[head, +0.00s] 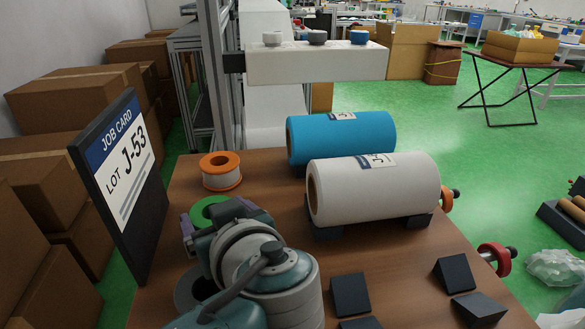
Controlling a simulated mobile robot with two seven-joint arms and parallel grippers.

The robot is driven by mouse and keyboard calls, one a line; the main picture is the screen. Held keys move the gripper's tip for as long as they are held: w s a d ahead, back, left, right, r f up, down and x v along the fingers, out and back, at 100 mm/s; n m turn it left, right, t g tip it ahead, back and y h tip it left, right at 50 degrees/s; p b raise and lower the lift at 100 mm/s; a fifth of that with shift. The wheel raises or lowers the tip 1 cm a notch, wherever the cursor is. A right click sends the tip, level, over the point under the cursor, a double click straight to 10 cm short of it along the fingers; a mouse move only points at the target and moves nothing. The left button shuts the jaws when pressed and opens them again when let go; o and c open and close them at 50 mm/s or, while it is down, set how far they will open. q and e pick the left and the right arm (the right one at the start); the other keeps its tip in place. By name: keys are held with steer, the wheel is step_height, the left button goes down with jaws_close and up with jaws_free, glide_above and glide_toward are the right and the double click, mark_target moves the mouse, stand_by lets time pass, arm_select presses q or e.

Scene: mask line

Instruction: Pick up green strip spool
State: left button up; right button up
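The green strip spool (205,208) lies on the brown table, left of the white roll. Only its green upper part shows; my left arm and gripper hide the rest. My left gripper (222,218) is at the spool, with purple-tipped parts to its left and right. I cannot tell whether the fingers touch the spool or stand apart from it. My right gripper is out of view.
An orange-rimmed spool (220,158) stands behind, and a grey spool (187,289) is partly hidden in front. White (385,190) and blue (360,135) rolls lie to the right. A job card sign (120,180) stands left. Black blocks (350,295) lie in front.

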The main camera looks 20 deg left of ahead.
arm_select(q)
steer(key=c, duration=0.7)
steer(key=shift+r, duration=0.2)
